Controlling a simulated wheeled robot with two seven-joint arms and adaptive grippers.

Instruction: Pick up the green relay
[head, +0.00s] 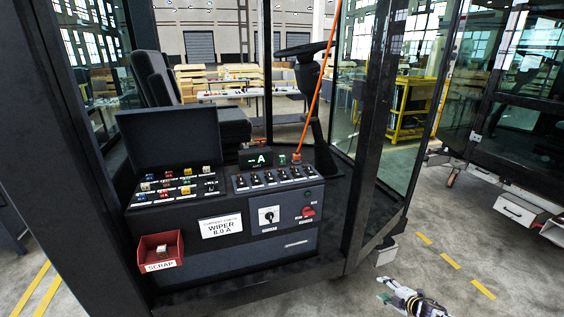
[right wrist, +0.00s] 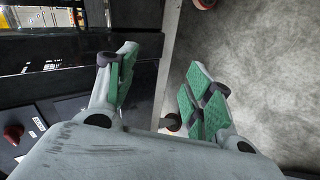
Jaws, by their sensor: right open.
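A small green block (head: 282,159) stands at the back of the console, left of the orange rod; it may be the green relay, but it is too small to be sure. The fuse panel (head: 150,196) holds several small coloured pieces. My right gripper (head: 385,290) is low at the bottom right of the head view, outside the cab and well away from the console. In the right wrist view its two green-padded fingers (right wrist: 164,90) are spread with nothing between them. My left gripper is not in view.
A red scrap bin (head: 160,251) is on the console's front left. A red knob (head: 308,212) and a row of switches (head: 270,179) are on the console's right.

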